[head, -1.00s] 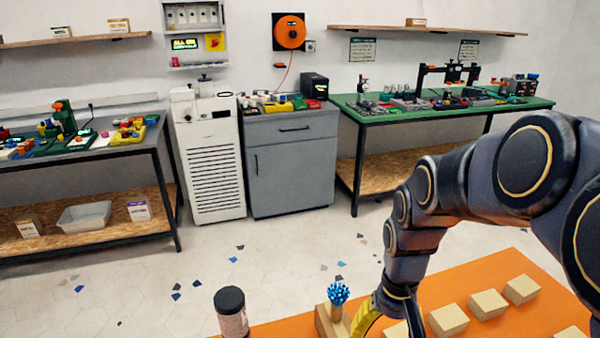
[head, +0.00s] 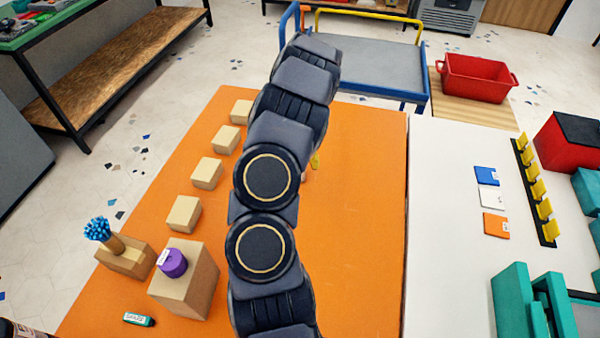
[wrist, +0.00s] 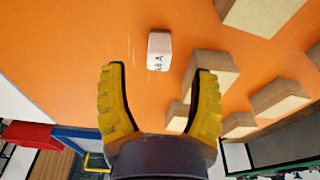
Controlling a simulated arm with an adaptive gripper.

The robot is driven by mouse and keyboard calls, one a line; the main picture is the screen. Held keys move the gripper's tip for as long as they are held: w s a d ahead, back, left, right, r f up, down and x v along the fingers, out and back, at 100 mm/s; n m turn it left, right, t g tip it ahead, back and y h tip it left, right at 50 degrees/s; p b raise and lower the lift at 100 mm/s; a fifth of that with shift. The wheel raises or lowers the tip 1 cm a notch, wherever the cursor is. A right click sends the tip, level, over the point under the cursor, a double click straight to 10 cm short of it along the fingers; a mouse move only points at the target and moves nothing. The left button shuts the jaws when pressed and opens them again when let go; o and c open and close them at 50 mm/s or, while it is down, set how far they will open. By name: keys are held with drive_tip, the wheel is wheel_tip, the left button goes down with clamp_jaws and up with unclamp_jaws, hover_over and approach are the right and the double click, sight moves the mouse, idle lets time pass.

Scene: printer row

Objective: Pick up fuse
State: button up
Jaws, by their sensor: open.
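A small white block with dark lettering ending in "A" (wrist: 159,50), which looks like the fuse, lies on the orange tabletop (wrist: 75,45) in the wrist view. My gripper (wrist: 157,72) is open and empty, with its two yellow fingers spread to either side below the block in the picture. The block appears just beyond the fingertips, in line with the gap and not touched. In the head view my arm hides the block and most of the gripper; only a bit of yellow finger (head: 315,161) shows.
Several tan blocks (head: 207,173) form a row left of my arm. A purple item (head: 172,263) sits on a taller tan block (head: 190,290), beside a holder with blue-tipped pieces (head: 98,229). A small green "SPARE" item (head: 139,319) lies nearby. The orange surface right of my arm is clear.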

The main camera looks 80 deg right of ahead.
drive_tip(key=f, duration=0.4)
drive_tip(key=d+f, duration=0.1)
drive_tip(key=shift+f, duration=0.4)
clamp_jaws()
